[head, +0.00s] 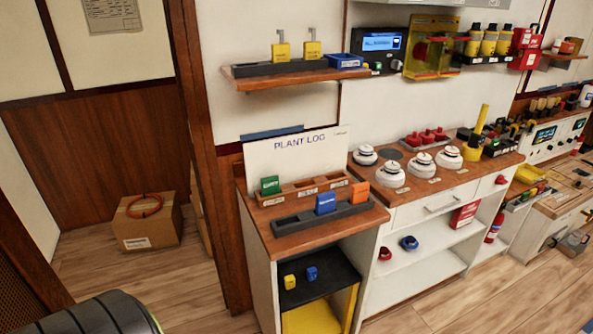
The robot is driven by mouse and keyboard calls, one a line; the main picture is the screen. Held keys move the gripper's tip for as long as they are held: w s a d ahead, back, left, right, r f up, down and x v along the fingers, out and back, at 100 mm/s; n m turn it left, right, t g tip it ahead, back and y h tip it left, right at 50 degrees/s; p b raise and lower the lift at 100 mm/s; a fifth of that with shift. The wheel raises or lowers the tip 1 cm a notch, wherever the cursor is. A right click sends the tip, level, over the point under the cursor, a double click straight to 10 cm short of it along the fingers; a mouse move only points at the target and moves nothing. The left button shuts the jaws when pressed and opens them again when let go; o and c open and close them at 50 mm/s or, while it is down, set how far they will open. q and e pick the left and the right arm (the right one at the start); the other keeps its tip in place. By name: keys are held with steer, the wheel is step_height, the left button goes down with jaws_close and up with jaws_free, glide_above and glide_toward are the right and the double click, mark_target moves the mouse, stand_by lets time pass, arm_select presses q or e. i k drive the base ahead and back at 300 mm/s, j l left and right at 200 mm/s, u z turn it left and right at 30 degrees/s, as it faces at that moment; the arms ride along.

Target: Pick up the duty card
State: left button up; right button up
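Several coloured cards stand near the PLANT LOG board (290,158). A blue card (326,203) stands upright in a dark grey holder (290,222) in front. The print on the cards is too small to read, so I cannot tell which is the duty card. Neither of my grippers is in view.
A wooden shelf (300,69) with yellow padlocks (281,50) hangs above. Right of the board, white domed detectors (390,173) stand on the counter. Below the cards, a black shelf (325,283) holds small yellow and blue items. A cardboard box (150,226) sits on the floor.

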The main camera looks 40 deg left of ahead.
mark_target(269, 185)
steer(key=i+l, duration=0.1)
steer(key=i, duration=0.55)
steer(key=i+l, duration=0.15)
steer(key=i, duration=0.5)
steer(key=i+u, duration=0.2)
steer(key=u, duration=0.2)
steer(key=i+l+u, duration=0.15)
steer(key=u, duration=0.25)
steer(key=i+l+u, duration=0.15)
steer(key=u, duration=0.25)
steer(key=i+l+u, duration=0.15)
steer(key=u, duration=0.25)
